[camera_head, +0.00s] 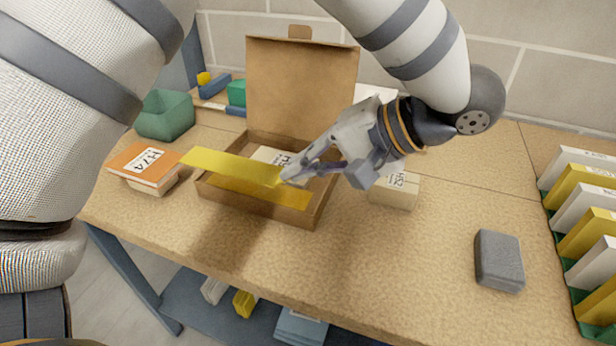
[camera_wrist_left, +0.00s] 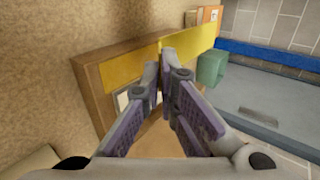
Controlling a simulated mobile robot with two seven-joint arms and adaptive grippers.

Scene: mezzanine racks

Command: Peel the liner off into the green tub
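An open cardboard box (camera_head: 262,205) stands on the bench with its lid (camera_head: 300,88) raised and a labelled pack (camera_head: 268,155) inside. My left gripper (camera_head: 287,178) is above the box's front right part, shut on the right end of a yellow strip, the liner (camera_head: 225,166). The liner stretches left past the box's left side, above another yellow band (camera_head: 262,190) at the box. In the left wrist view the liner (camera_wrist_left: 193,45) passes by the fingertips (camera_wrist_left: 163,75). The green tub (camera_head: 165,117) stands at the back left; it also shows in the wrist view (camera_wrist_left: 212,68). My right gripper is not in view.
An orange-topped pack (camera_head: 142,166) lies left of the box. A small labelled carton (camera_head: 395,190) stands to its right. A grey block (camera_head: 499,260) lies at the front right, near a green rack (camera_head: 565,250) of white and yellow packs. The bench between them is clear.

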